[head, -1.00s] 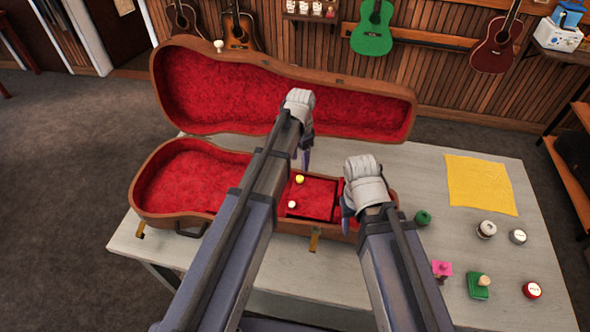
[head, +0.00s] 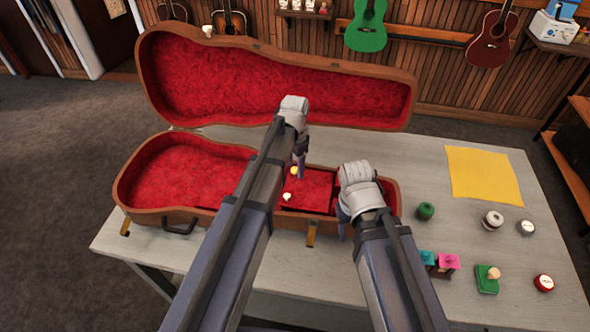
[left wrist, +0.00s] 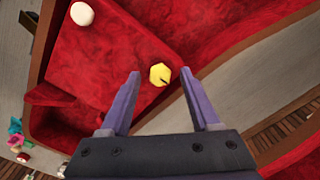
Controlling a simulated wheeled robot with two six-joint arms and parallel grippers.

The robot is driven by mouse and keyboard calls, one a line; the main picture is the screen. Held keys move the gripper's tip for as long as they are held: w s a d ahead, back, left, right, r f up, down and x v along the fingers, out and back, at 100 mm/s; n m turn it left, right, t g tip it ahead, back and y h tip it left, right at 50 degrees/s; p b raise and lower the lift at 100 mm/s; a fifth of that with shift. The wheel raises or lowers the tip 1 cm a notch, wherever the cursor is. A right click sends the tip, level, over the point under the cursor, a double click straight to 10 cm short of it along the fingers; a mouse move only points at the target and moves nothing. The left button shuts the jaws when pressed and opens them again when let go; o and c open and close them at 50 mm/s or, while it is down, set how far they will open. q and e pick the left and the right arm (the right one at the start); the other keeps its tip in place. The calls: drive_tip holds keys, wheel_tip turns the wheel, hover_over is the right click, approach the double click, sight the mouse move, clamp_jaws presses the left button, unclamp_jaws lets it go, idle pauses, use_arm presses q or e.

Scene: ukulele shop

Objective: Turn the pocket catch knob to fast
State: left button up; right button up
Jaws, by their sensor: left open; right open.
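A small yellow knob (head: 294,171) sits on the red pocket lid (head: 318,188) inside the open ukulele case (head: 190,214). In the left wrist view the yellow knob (left wrist: 160,74) is six-sided, with a dark mark pointing right and slightly down; no lettering is readable. A round white knob (head: 287,197) is nearer the case front, also in the left wrist view (left wrist: 82,13). My left gripper (head: 300,172) is open above the lid, its fingers (left wrist: 160,88) either side of the yellow knob's line, apart from it. My right gripper (head: 343,225) is open at the case's front right.
The raised case lid (head: 270,90) stands behind my left gripper. On the table right of the case are a green tin (head: 426,211), several other small tins and stamps, and a yellow cloth (head: 483,175). Bare tabletop (head: 440,160) lies behind the tins.

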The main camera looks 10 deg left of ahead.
use_arm(q)
clamp_jaws()
idle(0.5)
